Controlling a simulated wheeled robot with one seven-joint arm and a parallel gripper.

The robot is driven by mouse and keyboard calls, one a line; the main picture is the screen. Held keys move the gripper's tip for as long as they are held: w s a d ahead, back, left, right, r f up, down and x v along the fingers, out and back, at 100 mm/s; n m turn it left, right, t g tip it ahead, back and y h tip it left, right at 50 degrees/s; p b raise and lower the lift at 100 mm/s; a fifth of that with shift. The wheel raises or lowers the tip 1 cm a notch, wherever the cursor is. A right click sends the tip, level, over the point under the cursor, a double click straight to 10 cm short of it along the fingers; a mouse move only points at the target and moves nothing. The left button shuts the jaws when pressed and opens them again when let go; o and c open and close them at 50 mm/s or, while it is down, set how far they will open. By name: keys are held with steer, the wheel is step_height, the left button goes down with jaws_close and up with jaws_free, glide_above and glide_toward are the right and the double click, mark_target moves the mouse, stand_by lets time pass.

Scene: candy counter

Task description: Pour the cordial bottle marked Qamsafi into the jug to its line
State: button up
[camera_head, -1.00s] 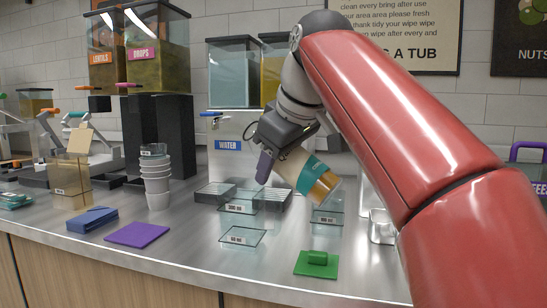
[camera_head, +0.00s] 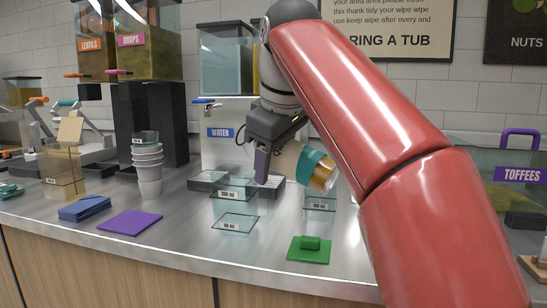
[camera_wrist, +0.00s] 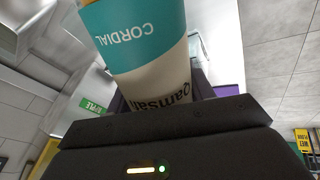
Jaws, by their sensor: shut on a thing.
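My gripper (camera_head: 268,160) is shut on the cordial bottle (camera_head: 288,160), above the counter. The bottle has a cream and teal label and a clear amber end. It lies tilted, close to level, with the amber end to the right and slightly down. The wrist view shows the words "CORDIAL" and "Qamsafi" on the bottle (camera_wrist: 140,45). Below stand clear glass vessels with small white labels: one at the left (camera_head: 233,183), one in front (camera_head: 235,222) and one at the right (camera_head: 320,204). I cannot tell which is the jug or see a fill line. No stream of liquid shows.
A purple mat (camera_head: 130,222), a blue item (camera_head: 84,208) and stacked cups (camera_head: 148,170) stand left. The water dispenser (camera_head: 222,150) is behind; a toffees bin (camera_head: 510,190) is right.

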steer(key=shift+d+f+g+h, duration=0.1)
steer(key=shift+f+g+h, duration=0.1)
steer(key=shift+g+h, duration=0.25)
stand_by(0.6)
steer(key=shift+s+r+g+h, duration=0.1)
steer(key=shift+r+g+h, duration=0.15)
steer(key=shift+h, duration=0.2)
stand_by(3.9)
steer(key=shift+f, duration=0.1)
stand_by(0.7)
steer(key=shift+f, duration=0.2)
steer(key=shift+r, duration=0.1)
steer(key=shift+r, duration=0.15)
stand_by(0.4)
